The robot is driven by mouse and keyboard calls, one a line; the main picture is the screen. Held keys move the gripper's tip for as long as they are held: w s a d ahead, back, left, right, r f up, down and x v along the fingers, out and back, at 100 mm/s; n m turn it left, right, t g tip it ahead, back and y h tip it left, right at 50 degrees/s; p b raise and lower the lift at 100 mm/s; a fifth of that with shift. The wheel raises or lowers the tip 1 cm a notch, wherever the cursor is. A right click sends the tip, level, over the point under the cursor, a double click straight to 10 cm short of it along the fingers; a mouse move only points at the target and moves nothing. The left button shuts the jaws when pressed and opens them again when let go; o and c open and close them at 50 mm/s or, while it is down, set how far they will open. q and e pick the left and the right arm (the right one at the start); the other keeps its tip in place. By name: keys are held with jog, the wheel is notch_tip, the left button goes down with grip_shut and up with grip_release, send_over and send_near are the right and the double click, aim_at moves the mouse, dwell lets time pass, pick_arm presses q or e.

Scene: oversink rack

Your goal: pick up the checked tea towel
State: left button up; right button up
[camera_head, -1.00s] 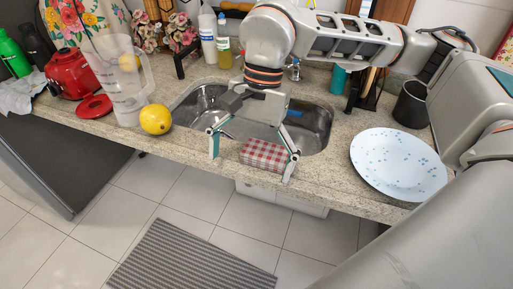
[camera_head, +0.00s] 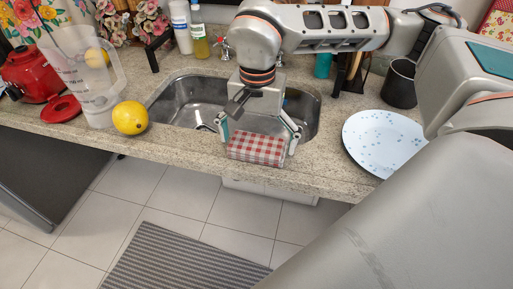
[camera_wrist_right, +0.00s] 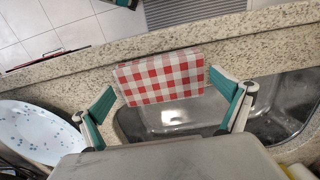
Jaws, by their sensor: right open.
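The checked tea towel (camera_head: 257,149) is a folded red and white bundle at the counter's front edge, before the sink. In the right wrist view the towel (camera_wrist_right: 160,78) lies between and beyond the fingertips. My right gripper (camera_head: 258,142) is open, with one finger on either side of the towel. In the wrist view the gripper (camera_wrist_right: 165,95) shows a gap between each finger and the towel, and nothing is held. Height above the counter is hard to tell. My left gripper is not in view.
The sink (camera_head: 187,99) lies behind the towel. A lemon (camera_head: 130,117) and a clear jug (camera_head: 90,75) stand left; a speckled plate (camera_head: 385,143) lies right, with a dark cup (camera_head: 399,84) behind it. The granite counter (camera_head: 190,143) is bare left of the towel.

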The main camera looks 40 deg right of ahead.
aim_at(257, 144)
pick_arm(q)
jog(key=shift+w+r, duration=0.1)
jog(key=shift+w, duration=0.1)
pick_arm(e)
jog(key=shift+f, duration=0.2)
jog(key=c, duration=0.9)
pick_arm(q)
jog(key=p, duration=0.1)
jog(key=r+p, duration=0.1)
jog(key=p, duration=0.1)
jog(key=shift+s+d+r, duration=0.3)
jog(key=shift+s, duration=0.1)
pick_arm(e)
notch_tip(257, 144, up, 20)
jog(key=shift+r, duration=0.1)
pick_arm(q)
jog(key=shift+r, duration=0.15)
pick_arm(e)
jog(key=shift+o, duration=0.6)
